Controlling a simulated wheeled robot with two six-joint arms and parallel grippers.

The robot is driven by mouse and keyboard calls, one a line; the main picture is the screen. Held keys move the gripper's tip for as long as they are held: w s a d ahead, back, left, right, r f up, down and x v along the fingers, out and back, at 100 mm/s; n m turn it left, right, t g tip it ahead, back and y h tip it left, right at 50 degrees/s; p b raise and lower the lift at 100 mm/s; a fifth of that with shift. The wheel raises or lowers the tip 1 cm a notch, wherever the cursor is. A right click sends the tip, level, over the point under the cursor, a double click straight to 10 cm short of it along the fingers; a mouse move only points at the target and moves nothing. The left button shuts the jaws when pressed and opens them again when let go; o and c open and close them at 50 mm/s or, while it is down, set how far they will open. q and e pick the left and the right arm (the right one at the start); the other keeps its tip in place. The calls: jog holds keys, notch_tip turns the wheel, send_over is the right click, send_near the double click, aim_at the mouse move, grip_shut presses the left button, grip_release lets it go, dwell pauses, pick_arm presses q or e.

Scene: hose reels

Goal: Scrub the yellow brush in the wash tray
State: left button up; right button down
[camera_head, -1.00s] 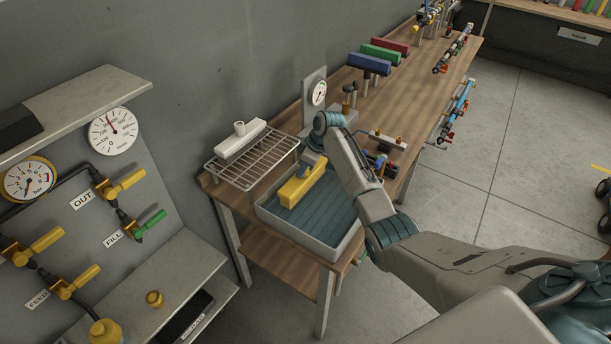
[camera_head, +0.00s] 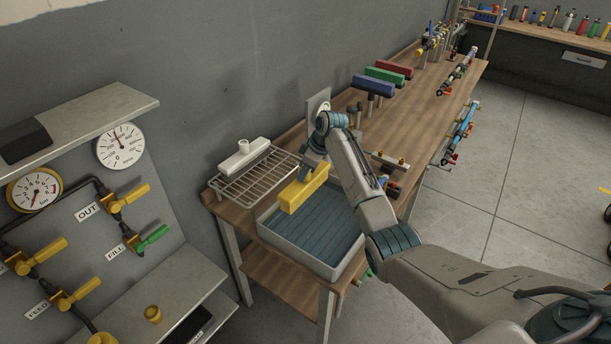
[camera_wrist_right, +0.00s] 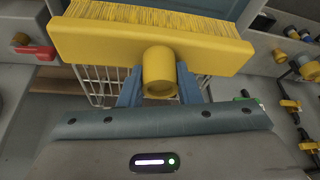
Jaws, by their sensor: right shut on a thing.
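The yellow brush (camera_head: 303,189) is held up above the back part of the grey wash tray (camera_head: 318,237), clear of the tray's blue-grey ribbed floor. My right gripper (camera_head: 318,168) is shut on the brush from above; its fingertips are partly hidden in the head view. In the right wrist view the brush (camera_wrist_right: 110,42) spans the top of the picture, bristles on its far side. There my right gripper (camera_wrist_right: 160,88) has its two blue fingers on either side of the brush's round yellow handle. My left gripper is not in view.
Blue (camera_head: 374,85), green (camera_head: 384,75) and red (camera_head: 395,68) brushes stand farther back on the bench. A gauge panel (camera_head: 75,200) is at the left.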

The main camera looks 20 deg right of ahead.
jog(key=shift+r, duration=4.75)
jog(key=shift+f, duration=0.1)
